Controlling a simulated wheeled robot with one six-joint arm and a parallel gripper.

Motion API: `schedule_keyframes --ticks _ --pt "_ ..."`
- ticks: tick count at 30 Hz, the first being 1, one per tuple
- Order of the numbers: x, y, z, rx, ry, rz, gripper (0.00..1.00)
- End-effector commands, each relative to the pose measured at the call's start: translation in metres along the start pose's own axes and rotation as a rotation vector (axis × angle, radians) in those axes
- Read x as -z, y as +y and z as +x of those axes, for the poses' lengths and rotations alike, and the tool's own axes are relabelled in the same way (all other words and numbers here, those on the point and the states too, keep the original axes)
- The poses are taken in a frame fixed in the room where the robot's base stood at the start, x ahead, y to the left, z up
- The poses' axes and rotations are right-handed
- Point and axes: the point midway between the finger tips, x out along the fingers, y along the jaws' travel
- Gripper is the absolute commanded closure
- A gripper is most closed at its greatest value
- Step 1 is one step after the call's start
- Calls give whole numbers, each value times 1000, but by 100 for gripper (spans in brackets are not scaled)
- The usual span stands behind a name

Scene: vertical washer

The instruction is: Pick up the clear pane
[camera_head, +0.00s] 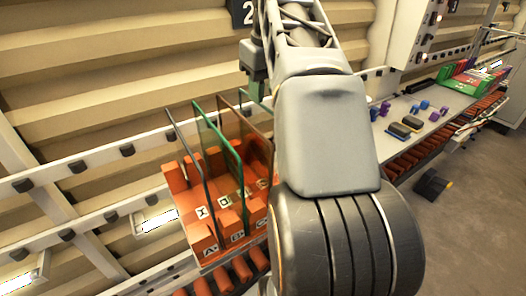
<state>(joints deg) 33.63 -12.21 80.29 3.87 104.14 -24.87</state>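An orange rack (205,240) holds several upright panes in slots, with letters A, B and C on its front. The leftmost pane (186,145) looks clear to grey with a dark edge. Beside it is a green pane (218,150), then a brown-tinted pane (243,125). Another greenish pane (255,97) shows partly behind, near my arm. What seems to be my gripper (257,82) is a grey-green part hanging above the rack's right side. Its fingers are too small and covered to tell open from shut. My arm hides the rack's right end.
A white shelf (445,100) at the right bears small blue and purple parts (381,108), dark blocks (405,127) and a green and red tray (462,80). White rails and a corrugated wall (90,80) stand behind the rack. The floor (470,220) at right is mostly clear.

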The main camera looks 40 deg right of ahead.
Motion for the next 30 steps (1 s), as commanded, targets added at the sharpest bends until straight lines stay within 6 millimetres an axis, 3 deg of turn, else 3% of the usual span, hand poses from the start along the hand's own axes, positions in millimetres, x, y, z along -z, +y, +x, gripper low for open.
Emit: schedule_keyframes --ticks 10,21,30 --pt "-1 1 23 0 0 3 64" --pt "-2 2 65 0 -1 4 64" --pt "-1 2 69 -1 0 4 64"
